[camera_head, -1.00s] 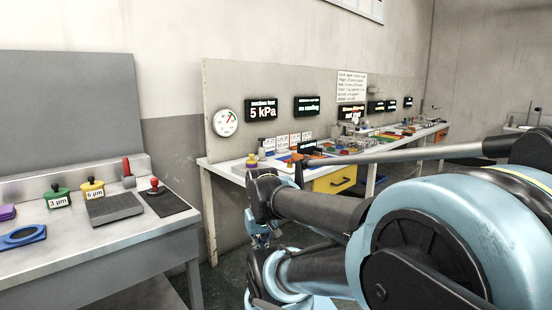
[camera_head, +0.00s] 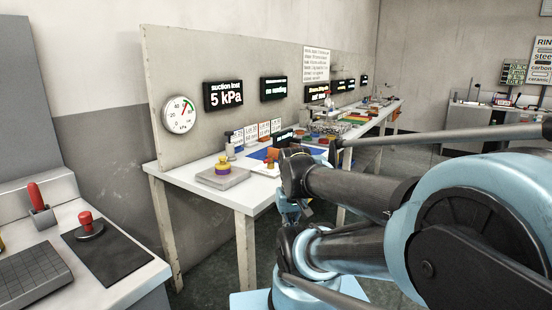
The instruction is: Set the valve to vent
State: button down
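I cannot make out for certain which thing is the valve. On the near end of the long white table, a grey block (camera_head: 224,178) bears a small yellow and purple piece (camera_head: 222,165). Behind it, a small orange piece (camera_head: 271,156) stands by a blue mat, partly cut off by my arm. The suction test display (camera_head: 223,95) on the grey panel reads 5 kPa. A round dial gauge (camera_head: 179,115) hangs to its left. My arm fills the right side of the view, bent in front of the table. I cannot make out its gripper.
A metal bench at the lower left holds a red-knobbed stamp (camera_head: 88,226) on a black mat, a red-handled tool (camera_head: 37,200) and a dark gridded plate (camera_head: 30,277). A floor gap parts it from the white table (camera_head: 190,180). Several displays line the panel.

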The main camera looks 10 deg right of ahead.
aim_at(270, 160)
jog(key=k, duration=1.3)
jog(key=z, duration=0.55)
jog(key=i, duration=1.45)
jog(key=u, duration=0.3)
